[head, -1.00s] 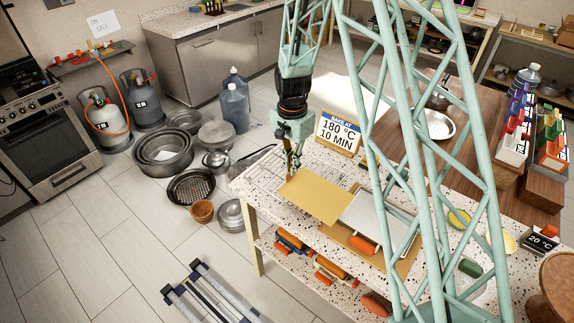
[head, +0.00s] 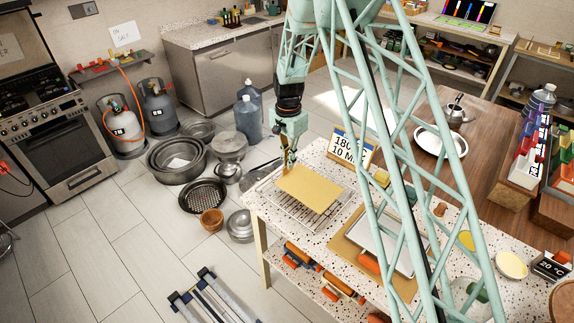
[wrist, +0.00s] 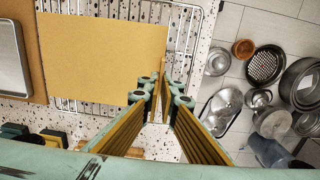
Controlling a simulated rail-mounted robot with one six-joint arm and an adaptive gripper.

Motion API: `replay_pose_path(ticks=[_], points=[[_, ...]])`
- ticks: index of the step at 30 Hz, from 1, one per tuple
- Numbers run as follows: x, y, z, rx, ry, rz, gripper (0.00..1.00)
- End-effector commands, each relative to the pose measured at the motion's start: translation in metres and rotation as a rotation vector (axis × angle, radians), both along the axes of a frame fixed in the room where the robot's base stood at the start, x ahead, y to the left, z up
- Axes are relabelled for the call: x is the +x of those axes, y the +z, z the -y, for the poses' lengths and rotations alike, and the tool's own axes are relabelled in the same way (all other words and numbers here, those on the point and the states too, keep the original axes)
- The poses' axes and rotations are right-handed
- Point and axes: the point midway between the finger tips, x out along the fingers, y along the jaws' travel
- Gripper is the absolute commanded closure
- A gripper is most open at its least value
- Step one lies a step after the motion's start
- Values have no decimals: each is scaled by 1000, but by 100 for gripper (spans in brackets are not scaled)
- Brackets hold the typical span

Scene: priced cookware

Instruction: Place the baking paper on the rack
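The baking paper is a flat tan sheet (head: 310,189), level above the wire rack (head: 276,208) on the speckled table. In the wrist view the sheet (wrist: 100,55) covers much of the rack (wrist: 186,30), whose wires show past its upper and right edges. My gripper (head: 290,168) is at the sheet's left far corner. In the wrist view my gripper's fingertips (wrist: 160,85) come together at the sheet's right edge and appear shut on it. I cannot tell whether the sheet touches the rack wires.
A grey tray (wrist: 12,60) lies on a brown sheet (wrist: 36,28) beside the rack. A sign reading 180 °C 10 MIN (head: 348,152) stands behind the rack. Pans and bowls (head: 203,196) lie on the floor left of the table. Yellow discs (head: 511,264) lie on the right.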

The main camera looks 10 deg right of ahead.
Motion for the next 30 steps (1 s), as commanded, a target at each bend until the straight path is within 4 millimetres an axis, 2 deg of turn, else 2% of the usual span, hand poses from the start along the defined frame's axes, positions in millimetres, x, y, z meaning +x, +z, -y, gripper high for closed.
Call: replay_pose_path(ticks=[6, 20, 30], points=[[17, -1, -4, 0, 0, 0, 100], [18, -3, -4, 0, 0, -1, 100], [18, -27, -4, 0, 0, -1, 100]])
